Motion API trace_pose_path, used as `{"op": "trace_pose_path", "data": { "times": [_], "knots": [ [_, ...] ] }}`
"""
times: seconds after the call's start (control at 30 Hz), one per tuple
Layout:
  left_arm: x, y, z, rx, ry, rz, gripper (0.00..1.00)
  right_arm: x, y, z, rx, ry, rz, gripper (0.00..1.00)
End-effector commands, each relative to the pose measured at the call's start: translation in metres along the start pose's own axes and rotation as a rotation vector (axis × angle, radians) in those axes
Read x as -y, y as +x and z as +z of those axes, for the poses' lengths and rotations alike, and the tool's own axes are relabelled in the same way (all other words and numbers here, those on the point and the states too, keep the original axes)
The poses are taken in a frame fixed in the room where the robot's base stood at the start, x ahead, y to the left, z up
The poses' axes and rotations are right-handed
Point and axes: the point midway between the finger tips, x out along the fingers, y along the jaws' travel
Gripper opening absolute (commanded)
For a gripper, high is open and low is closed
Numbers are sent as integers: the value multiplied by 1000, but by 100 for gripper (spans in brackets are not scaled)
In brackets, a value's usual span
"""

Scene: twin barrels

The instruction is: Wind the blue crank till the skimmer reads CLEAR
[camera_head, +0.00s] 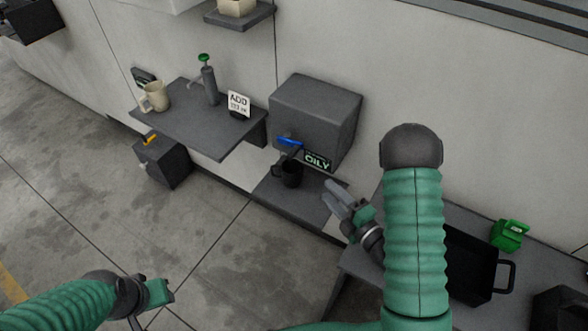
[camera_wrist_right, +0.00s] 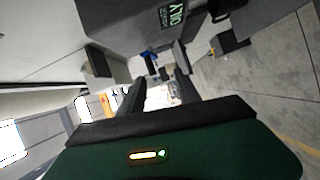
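The skimmer (camera_head: 318,112) is a dark grey box on the wall, and its small sign (camera_head: 318,161) reads OILY. The blue crank (camera_head: 290,141) sticks out at its lower left front. In the right wrist view the skimmer (camera_wrist_right: 130,22) is at the top, with the sign (camera_wrist_right: 172,14) and the blue crank (camera_wrist_right: 150,52). A black mug (camera_head: 287,174) stands below the crank on a low shelf. My right gripper (camera_head: 335,197) is right of the mug and apart from the crank; its fingers look parted and empty. My left gripper (camera_head: 150,300) is low at the left, over the floor, its fingers unclear.
A shelf (camera_head: 185,125) at left holds a beige mug (camera_head: 155,97), a green-topped pump (camera_head: 208,82) and a white ADD card (camera_head: 239,103). A dark box (camera_head: 162,162) stands below. Right are a black pan (camera_head: 470,265) and a green container (camera_head: 508,235). The floor between is clear.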

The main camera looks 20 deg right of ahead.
Motion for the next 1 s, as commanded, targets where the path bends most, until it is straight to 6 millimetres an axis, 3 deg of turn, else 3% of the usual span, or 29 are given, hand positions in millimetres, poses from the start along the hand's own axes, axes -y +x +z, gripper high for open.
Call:
{"op": "trace_pose_path", "data": {
  "times": [0.03, 0.17, 0.37, 0.4, 0.83, 0.9, 1.0],
  "knots": [
    [0, 8, 2, -1, 0, 0, 36, -2, -2, -6, -28, -61, 33, 40],
    [0, 7, 1, -1, 0, 0, 36, -16, -3, -13, -52, -126, 75, 40],
    [0, 3, 0, -2, 0, 0, 36, -19, 26, -17, -58, -128, 77, 40],
    [0, 25, 5, -3, 0, 0, 36, -7, 29, -14, -61, -138, 73, 40],
    [0, 120, 28, -1, 0, 0, 36, -9, 51, -15, -50, -122, 83, 40],
    [0, 106, 25, 0, 0, 0, 36, -22, 71, -17, -53, -124, 78, 40],
    [0, 106, 24, -2, 0, 0, 36, -24, 98, -18, -51, -124, 77, 40]
  ]
}}
